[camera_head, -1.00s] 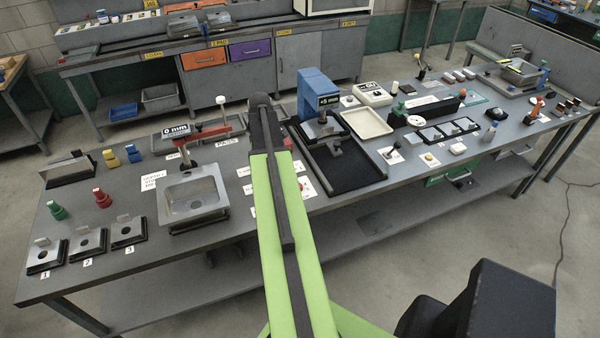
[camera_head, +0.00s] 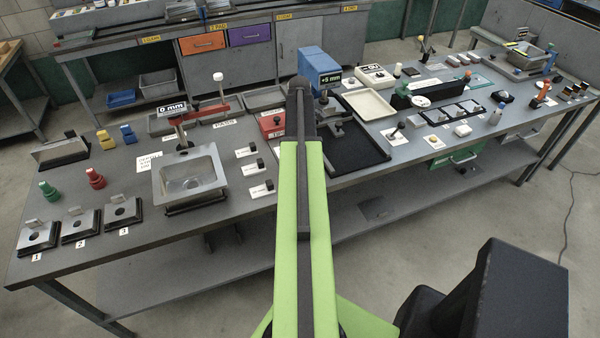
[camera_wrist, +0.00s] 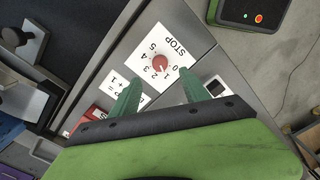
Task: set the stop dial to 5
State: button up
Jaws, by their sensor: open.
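The stop dial is a round red knob (camera_wrist: 160,63) on a white card (camera_wrist: 172,48) marked STOP. The numbers 0 to 5 run around the knob. Which number its pointer faces is too small to tell for sure. My gripper (camera_wrist: 160,77) is open in the wrist view, with its two green fingers apart. The fingertips appear on either side of the knob's near side. Nothing is between them, and I cannot tell their height above the card. In the head view my arm hides the dial and the gripper.
Beside the dial in the wrist view lie a white card marked "+ 1 =" (camera_wrist: 121,85) and a dark switch on a white card (camera_wrist: 214,87). A blue press with a "+5 mm" display (camera_head: 318,66) and a black tray (camera_head: 350,160) stand behind my arm. The floor lies beyond the bench edge.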

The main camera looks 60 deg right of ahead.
notch_tip(320, 180, down, 10)
jog(key=b, duration=0.8)
jog(key=shift+r, duration=0.3)
grip_shut()
jog(key=shift+d, duration=0.1)
